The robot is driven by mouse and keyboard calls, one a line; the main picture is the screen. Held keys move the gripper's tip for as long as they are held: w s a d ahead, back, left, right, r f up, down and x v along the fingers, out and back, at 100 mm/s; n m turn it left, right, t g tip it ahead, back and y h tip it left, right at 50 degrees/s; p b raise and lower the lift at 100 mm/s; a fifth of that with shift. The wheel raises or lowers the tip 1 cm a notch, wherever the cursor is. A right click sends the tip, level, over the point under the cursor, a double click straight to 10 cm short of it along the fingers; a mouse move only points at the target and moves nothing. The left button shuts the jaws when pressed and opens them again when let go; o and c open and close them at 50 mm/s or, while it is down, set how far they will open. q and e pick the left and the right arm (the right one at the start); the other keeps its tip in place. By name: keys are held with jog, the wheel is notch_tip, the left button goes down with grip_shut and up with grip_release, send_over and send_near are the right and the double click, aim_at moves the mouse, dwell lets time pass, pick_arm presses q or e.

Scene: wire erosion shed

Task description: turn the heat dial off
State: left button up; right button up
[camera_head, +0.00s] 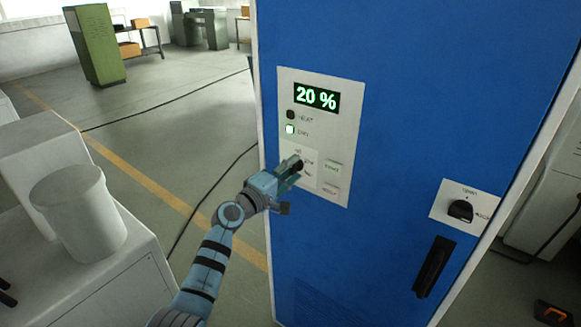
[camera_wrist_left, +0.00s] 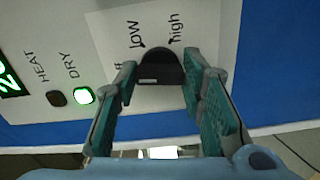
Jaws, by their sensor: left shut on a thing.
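The heat dial (camera_head: 298,164) is a dark round knob on the white control panel (camera_head: 343,122) of the blue cabinet. In the left wrist view the dial (camera_wrist_left: 160,66) has labels "LOW" and "high" around it and a partly hidden one ending in "ff". The display (camera_head: 317,96) reads 20 %. The HEAT lamp (camera_head: 290,115) is dark and the DRY lamp (camera_head: 290,129) glows green.
Lower right on the cabinet (camera_head: 400,90) are a black rotary switch (camera_head: 460,210) and a black handle (camera_head: 434,267). A white bucket (camera_head: 80,215) stands on a white cabinet at left. Floor behind is mostly open.

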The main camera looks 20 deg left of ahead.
pick_arm(q)
jog(key=shift+n, duration=0.8)
jog(key=o, duration=1.1)
jog(key=shift+o, duration=0.2)
jog(key=v, duration=1.2)
jog(key=shift+f, duration=0.1)
